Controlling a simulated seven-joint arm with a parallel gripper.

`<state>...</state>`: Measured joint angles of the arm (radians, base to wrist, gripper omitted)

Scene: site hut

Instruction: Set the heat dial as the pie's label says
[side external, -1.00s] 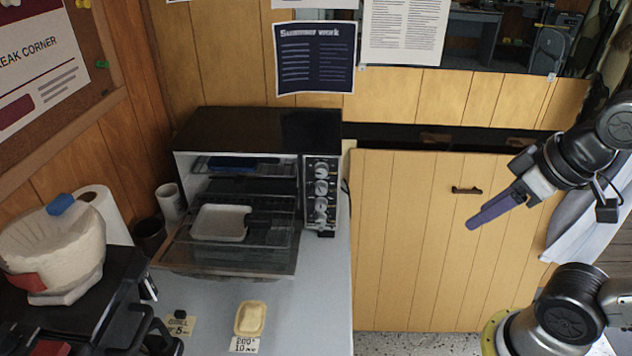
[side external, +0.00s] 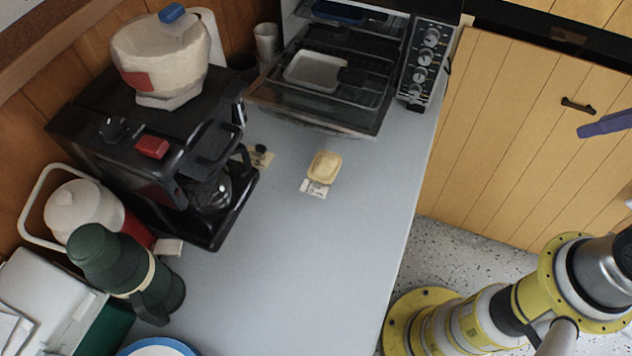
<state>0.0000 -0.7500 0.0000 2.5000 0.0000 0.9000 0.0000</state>
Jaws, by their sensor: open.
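The pie (side external: 324,166), pale and in a small tray, lies on the grey counter in front of the toaster oven. Its white label (side external: 315,188) lies at its near edge; the print is too small to read now, but the earlier view showed "200°" and "10 min". The oven's control panel (side external: 427,62) has several round knobs in a column; I cannot tell which is the heat dial or where the pointers stand.
The oven's glass door (side external: 320,98) is folded down; a white dish (side external: 314,72) sits inside. A green flask (side external: 125,270) stands front left. The middle counter is clear.

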